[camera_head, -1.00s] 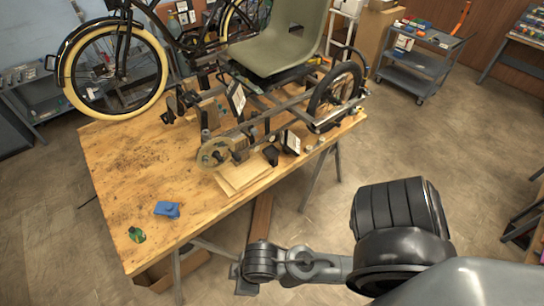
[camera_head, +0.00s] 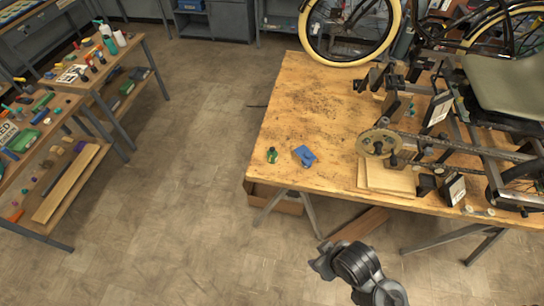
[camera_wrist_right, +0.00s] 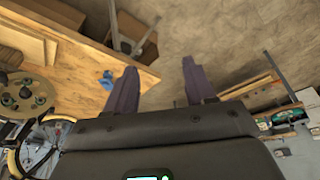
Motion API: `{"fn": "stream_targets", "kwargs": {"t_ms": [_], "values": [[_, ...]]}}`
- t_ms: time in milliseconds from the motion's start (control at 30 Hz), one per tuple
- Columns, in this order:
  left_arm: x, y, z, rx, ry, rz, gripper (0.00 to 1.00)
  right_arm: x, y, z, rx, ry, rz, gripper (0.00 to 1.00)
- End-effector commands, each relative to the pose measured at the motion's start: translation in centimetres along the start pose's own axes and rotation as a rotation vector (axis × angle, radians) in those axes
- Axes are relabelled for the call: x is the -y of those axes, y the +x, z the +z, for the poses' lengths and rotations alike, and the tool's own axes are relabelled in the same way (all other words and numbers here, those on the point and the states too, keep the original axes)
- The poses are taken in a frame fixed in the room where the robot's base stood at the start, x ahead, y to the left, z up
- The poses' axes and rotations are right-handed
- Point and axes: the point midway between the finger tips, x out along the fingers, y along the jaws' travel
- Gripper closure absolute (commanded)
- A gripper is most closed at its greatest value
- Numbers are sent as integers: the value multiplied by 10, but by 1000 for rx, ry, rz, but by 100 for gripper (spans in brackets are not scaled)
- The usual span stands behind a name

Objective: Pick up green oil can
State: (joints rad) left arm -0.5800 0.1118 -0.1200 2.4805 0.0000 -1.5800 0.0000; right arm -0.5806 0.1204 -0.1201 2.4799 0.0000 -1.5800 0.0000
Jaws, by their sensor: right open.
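The small green oil can (camera_head: 272,155) stands on the wooden table (camera_head: 310,110) near its left front corner. A blue item (camera_head: 304,155) lies just to its right; it also shows in the wrist view (camera_wrist_right: 106,80). My right gripper (camera_head: 322,264) is in front of the table, apart from the can and below it in the picture. In the wrist view its two fingers (camera_wrist_right: 160,78) are spread with nothing between them. I cannot make out the can there. My left gripper is not in view.
The trike frame (camera_head: 440,145) fills the right side of the table, with a wooden board (camera_head: 388,178) at its near edge. Side shelves (camera_head: 70,160) with tools and bottles stand at the far left. The floor between them and the table is clear.

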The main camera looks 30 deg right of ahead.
Motion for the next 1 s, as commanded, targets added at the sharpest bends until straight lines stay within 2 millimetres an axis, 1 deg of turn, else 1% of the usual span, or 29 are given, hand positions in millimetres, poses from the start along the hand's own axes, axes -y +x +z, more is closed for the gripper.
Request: {"fn": "stream_targets", "kwargs": {"t_ms": [467,500,733,767,1000], "values": [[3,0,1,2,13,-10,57,0,0,0,0,0,0,46],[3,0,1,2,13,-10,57,0,0,0,0,0,0,44],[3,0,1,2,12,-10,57,0,0,0,0,0,0,9],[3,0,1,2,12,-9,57,0,0,0,0,0,0,8],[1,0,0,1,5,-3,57,0,0,-2,-4,2,0,8]]}}
